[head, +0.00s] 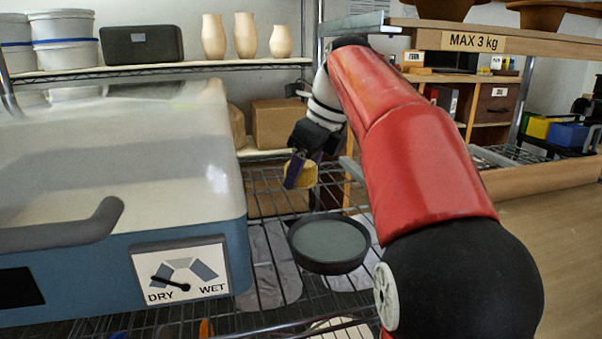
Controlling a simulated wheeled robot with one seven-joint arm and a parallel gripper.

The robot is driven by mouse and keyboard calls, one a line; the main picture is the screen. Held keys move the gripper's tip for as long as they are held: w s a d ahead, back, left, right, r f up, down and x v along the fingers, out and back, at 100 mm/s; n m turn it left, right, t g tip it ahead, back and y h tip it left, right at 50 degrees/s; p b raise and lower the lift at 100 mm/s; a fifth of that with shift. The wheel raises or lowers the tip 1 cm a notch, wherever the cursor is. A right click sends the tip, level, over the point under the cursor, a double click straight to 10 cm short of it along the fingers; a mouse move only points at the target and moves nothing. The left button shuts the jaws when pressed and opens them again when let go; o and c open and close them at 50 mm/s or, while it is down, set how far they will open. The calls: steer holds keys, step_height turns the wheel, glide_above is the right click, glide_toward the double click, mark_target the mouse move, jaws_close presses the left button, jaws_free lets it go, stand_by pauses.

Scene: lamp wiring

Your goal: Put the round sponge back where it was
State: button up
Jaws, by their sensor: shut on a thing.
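My gripper (296,170) is at the far end of my red arm, pointing down over the wire shelf. It is shut on the round sponge (309,173), which is yellow. A dark purple finger covers the left part of the sponge. The sponge is held above the shelf, behind a round dark dish (330,265) with a flat grey-green inside. The sponge and the dish look apart. The far side of the sponge is hidden.
A large blue and cream box with a DRY/WET dial (181,272) fills the left. Grey cloth-like pads (268,262) lie around the dish. Cardboard boxes (277,124) stand behind my gripper. A wooden shelf marked MAX 3 kg (473,42) is at upper right.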

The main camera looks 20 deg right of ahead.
mark_target(302, 184)
steer(key=shift+w, duration=0.55)
step_height(302, 184, down, 4)
steer(key=shift+r+b, duration=0.1)
steer(key=shift+b, duration=0.95)
steer(key=shift+r, duration=0.15)
steer(key=o, duration=0.9)
